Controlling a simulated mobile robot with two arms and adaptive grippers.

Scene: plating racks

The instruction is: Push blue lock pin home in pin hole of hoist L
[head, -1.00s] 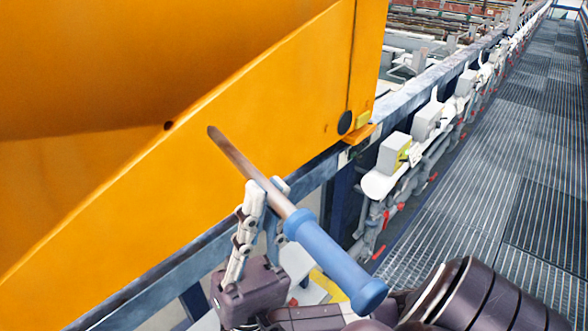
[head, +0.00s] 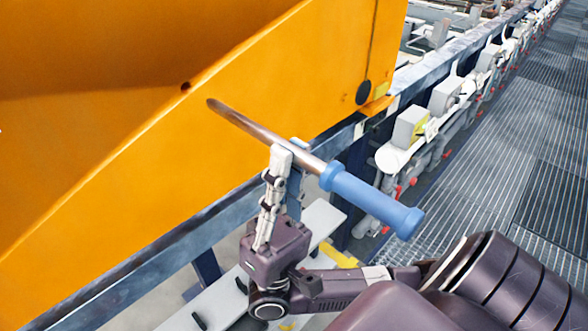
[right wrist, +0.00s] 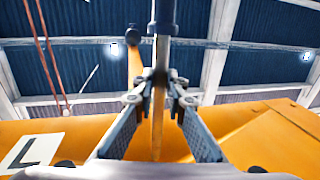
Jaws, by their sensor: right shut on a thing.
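The blue lock pin (head: 368,201) has a blue handle and a long bare metal shaft. My right gripper (head: 290,157) is shut on the shaft near the handle; the right wrist view also shows the pin (right wrist: 163,18) between the fingers (right wrist: 160,92). The pin lies slantwise, its tip at upper left. The orange hoist (head: 290,85) fills the upper left, with a small dark pin hole (head: 185,86). The tip shows just right of and below the hole, outside it; its gap to the panel is unclear. A white L plate (right wrist: 33,153) is on the hoist. My left gripper is out of view.
A blue-grey rail (head: 185,248) runs beneath the hoist. Grey boxes and pipes with red handles (head: 410,128) line the walkway side. The grated walkway (head: 500,150) at right is clear.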

